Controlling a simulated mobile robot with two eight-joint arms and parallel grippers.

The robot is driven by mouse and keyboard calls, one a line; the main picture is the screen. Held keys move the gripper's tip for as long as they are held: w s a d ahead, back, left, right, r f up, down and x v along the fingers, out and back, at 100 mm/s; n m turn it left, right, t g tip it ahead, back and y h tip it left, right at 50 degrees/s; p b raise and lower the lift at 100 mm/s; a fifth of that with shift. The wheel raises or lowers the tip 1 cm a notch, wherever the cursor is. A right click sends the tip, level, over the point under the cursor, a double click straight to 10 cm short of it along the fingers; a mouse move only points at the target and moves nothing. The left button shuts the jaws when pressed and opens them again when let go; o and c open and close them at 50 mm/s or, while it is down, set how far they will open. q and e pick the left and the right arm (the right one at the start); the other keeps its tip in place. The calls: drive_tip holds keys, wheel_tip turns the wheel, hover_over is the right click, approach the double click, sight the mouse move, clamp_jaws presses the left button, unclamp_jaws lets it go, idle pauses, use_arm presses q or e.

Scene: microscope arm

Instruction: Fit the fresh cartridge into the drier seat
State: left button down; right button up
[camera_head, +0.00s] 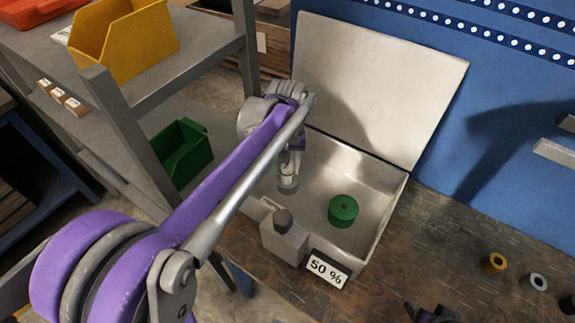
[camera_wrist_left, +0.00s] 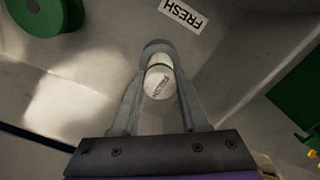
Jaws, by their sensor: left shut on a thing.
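My left gripper (camera_head: 290,160) reaches down into the open metal box (camera_head: 385,205). In the left wrist view its two fingers (camera_wrist_left: 160,95) are closed on a small pale cartridge (camera_wrist_left: 158,84) with lettering on its round end. A grey round rim (camera_wrist_left: 158,47) shows at the cartridge's far end; I cannot tell whether it is part of the cartridge or a seat. The cartridge's lower end also shows in the head view (camera_head: 288,183). A dark piece at the bottom edge appears to be my right gripper (camera_head: 435,314), mostly cut off.
A green cylinder (camera_head: 343,211) stands in the box, right of my left gripper. A FRESH label (camera_wrist_left: 183,14) lies near the cartridge. A grey block (camera_head: 284,243) with a dark knob and a "50 %" sign (camera_head: 327,268) stand at the front. Small rings (camera_head: 494,262) lie right on the bench.

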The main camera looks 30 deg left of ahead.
use_arm(q)
drive_tip(key=shift+f, duration=0.1)
drive_tip(key=shift+c, duration=2.2)
unclamp_jaws()
wheel_tip(320, 180, up, 12)
drive_tip(key=p, duration=0.1)
drive_tip(key=shift+r, duration=0.2)
drive_tip(key=shift+s+f, duration=0.1)
